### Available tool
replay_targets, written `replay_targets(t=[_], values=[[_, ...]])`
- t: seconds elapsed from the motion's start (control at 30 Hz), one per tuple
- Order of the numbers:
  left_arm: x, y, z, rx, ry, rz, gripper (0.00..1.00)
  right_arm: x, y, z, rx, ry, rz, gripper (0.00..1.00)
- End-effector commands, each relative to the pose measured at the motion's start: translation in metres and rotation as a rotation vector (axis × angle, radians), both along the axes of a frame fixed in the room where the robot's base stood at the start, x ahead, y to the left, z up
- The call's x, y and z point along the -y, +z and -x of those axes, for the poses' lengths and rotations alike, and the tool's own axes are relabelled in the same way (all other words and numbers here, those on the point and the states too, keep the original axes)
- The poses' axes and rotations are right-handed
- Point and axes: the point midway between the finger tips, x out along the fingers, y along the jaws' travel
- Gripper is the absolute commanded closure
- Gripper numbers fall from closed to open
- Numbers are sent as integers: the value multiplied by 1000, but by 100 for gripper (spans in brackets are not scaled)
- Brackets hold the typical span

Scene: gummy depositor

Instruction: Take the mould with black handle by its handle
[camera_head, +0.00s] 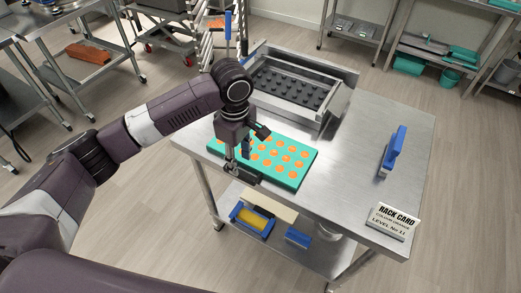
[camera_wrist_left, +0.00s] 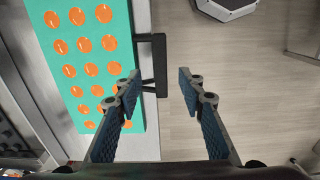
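The mould (camera_head: 301,178) is a flat teal tray with rows of orange round pieces, lying on the steel table near its front left edge. It also shows in the left wrist view (camera_wrist_left: 70,18). Its black handle (camera_wrist_left: 160,60) sticks out over the table edge; in the head view my gripper partly covers it. My left gripper (camera_head: 240,158) is above that edge, pointing down. In the left wrist view the gripper (camera_wrist_left: 158,88) is open, its fingertips on either side of the handle, with visible gaps. Whether it is at handle height I cannot tell. My right gripper is out of view.
A steel depositor frame with a dark studded plate (camera_head: 290,88) stands behind the mould. A blue-handled scraper (camera_head: 393,150) and a rack card (camera_head: 393,221) are on the table's right. The lower shelf holds a yellow roller (camera_head: 254,218). The table's middle right is clear.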

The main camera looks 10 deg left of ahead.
Motion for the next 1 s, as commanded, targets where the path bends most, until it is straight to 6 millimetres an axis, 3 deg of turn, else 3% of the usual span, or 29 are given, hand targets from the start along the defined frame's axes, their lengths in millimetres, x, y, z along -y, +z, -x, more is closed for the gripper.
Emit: replay_targets(t=[0.5,0.77,1.0], values=[[-4,-65,0,0,-3,0,64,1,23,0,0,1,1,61],[-4,-71,0,2,-5,1,64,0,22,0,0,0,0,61],[-4,-70,0,2,-5,1,87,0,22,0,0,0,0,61]])
